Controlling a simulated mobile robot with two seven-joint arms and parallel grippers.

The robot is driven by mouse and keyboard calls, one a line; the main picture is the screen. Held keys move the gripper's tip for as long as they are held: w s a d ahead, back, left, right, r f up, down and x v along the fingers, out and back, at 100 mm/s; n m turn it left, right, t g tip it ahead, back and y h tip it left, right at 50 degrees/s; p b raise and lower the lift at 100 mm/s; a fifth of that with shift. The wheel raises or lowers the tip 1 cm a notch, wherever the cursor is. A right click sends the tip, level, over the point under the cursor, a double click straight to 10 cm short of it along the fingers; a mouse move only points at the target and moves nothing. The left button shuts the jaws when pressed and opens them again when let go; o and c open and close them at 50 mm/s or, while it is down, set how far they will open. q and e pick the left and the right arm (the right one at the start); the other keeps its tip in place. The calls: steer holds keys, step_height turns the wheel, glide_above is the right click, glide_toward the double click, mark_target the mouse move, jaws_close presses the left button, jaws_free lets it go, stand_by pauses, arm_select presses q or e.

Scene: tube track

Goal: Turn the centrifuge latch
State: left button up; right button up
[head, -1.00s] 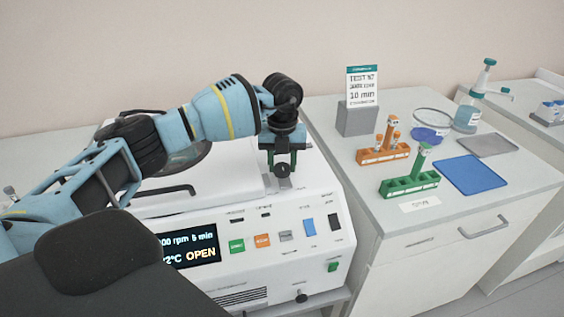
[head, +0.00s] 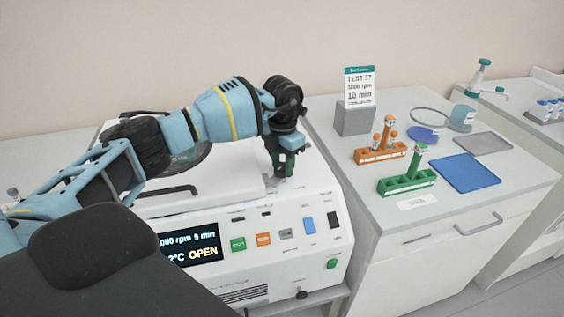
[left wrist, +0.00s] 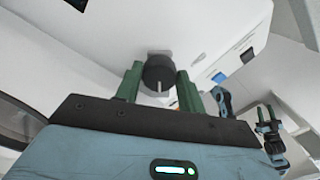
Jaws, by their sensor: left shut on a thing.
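The white centrifuge (head: 240,205) stands at the lower middle of the head view, its screen (head: 192,247) reading OPEN. The latch (left wrist: 159,72), a round dark knob with a pale line on it, sits between the two green fingers of my left gripper (left wrist: 160,85) in the left wrist view. The fingers are shut on it from both sides. In the head view my left gripper (head: 284,165) is turned about the knob at the centrifuge's top front edge and hides it.
Coloured buttons (head: 263,239) line the sloping front panel close below my left gripper.

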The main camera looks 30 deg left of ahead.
mark_target(283, 166)
arm_select(q)
steer(key=m, duration=0.6)
steer(key=shift+m, duration=0.8)
steer(key=o, duration=1)
steer(key=shift+r, duration=0.1)
step_height(283, 166, up, 8)
steer(key=shift+f+b, duration=0.15)
steer(key=shift+b, duration=0.25)
